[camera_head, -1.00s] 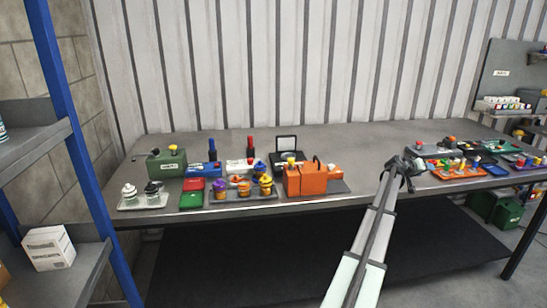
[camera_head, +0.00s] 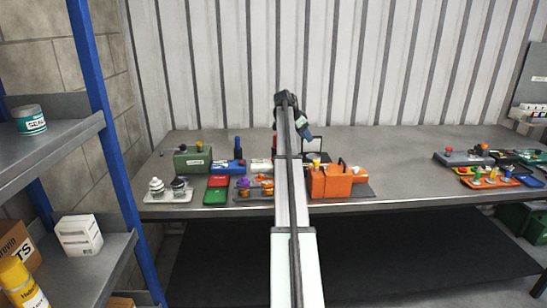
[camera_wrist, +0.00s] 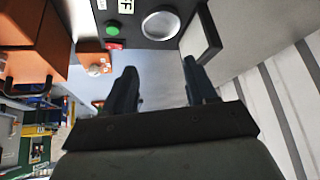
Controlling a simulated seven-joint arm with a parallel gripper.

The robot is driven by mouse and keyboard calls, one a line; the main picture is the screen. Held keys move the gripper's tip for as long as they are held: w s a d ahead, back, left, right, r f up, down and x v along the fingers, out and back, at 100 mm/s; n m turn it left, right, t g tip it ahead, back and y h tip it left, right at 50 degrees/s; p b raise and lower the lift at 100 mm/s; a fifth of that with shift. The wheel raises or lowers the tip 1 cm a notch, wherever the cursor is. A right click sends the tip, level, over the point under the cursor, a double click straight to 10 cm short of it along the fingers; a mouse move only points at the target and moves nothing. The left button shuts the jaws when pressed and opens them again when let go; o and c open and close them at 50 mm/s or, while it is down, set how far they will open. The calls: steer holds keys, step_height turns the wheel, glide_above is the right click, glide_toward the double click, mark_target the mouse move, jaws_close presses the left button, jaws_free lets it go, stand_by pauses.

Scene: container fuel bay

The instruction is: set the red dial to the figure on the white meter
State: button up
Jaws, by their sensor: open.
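My gripper (camera_head: 305,132) is raised above the middle of the bench, over the dark device with a lid. In the wrist view its two fingers (camera_wrist: 160,88) are apart with nothing between them. That view shows a dark panel (camera_wrist: 184,30) with a pale round face, a green button (camera_wrist: 113,29) and a small red part (camera_wrist: 115,46); the fingers are clear of it. A white box (camera_head: 260,164), possibly the white meter, stands partly behind my arm. I cannot make out a figure on it, nor tell which part is the red dial.
An orange box (camera_head: 338,184) stands just right of my arm. An orange tray (camera_head: 490,182) lies at right. Bench is bare between these groups.

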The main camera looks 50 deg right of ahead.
step_height(320, 180, up, 3)
steer(key=m+y, duration=0.1)
steer(key=y, duration=0.1)
glide_above(273, 158)
steer(key=w+a, duration=0.2)
steer(key=a, duration=0.2)
steer(key=x, duration=0.9)
steer(key=a+x, duration=0.1)
steer(key=x, duration=0.3)
steer(key=shift+d+f, duration=0.2)
steer(key=shift+f, duration=0.35)
steer(key=shift+c, duration=0.2)
jaws_close()
